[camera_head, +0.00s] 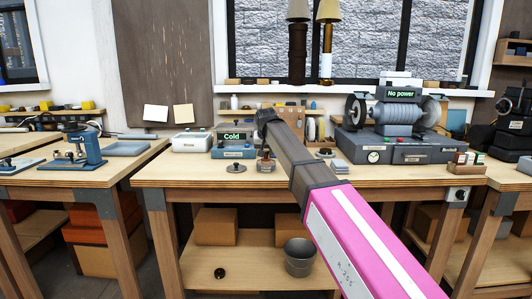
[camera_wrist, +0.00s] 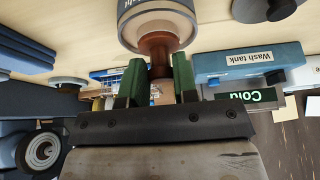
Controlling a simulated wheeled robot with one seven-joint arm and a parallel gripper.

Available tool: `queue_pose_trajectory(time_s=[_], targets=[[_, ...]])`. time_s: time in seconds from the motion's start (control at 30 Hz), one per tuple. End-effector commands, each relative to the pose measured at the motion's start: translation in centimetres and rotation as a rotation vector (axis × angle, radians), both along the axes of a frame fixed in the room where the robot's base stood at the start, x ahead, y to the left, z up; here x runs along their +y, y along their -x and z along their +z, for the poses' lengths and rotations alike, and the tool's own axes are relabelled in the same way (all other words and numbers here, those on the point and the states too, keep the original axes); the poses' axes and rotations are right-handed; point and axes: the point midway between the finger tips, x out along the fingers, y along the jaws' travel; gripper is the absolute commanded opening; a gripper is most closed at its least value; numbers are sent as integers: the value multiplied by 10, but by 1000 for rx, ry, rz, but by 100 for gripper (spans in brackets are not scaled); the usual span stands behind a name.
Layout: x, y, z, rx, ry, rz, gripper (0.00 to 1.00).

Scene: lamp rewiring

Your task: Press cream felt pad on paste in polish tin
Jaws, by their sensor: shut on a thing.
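My gripper (camera_wrist: 158,64) shows its two green fingers in the wrist view. They are shut on the brown handle (camera_wrist: 160,48) of the felt pad. The pad's cream disc (camera_wrist: 160,29) is at the handle's far end. Just beyond it is a round blue-grey tin (camera_wrist: 128,12) with partly cut-off lettering, probably the polish tin. The pad lines up with the tin and seems to meet it; I cannot tell how firmly. The paste is hidden. In the head view my gripper is small and mostly hidden above the bench.
A wash tank (camera_wrist: 250,58) stands close to the right in the wrist view. The "Cold" unit (camera_head: 234,148) is on the bench (camera_head: 190,178) in the head view. A grinder (camera_head: 398,110) reading "No power" stands right. A dark knobbed disc (camera_head: 236,168) lies near the bench front.

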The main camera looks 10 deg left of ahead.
Motion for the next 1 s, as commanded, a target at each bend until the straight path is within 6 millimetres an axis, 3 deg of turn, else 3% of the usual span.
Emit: queue_pose_trajectory(time_s=[0.37, 1.0], targets=[[0, 0, 2, 1, 0, 0, 7], [0, 0, 44, 0, 0, 0, 7]])
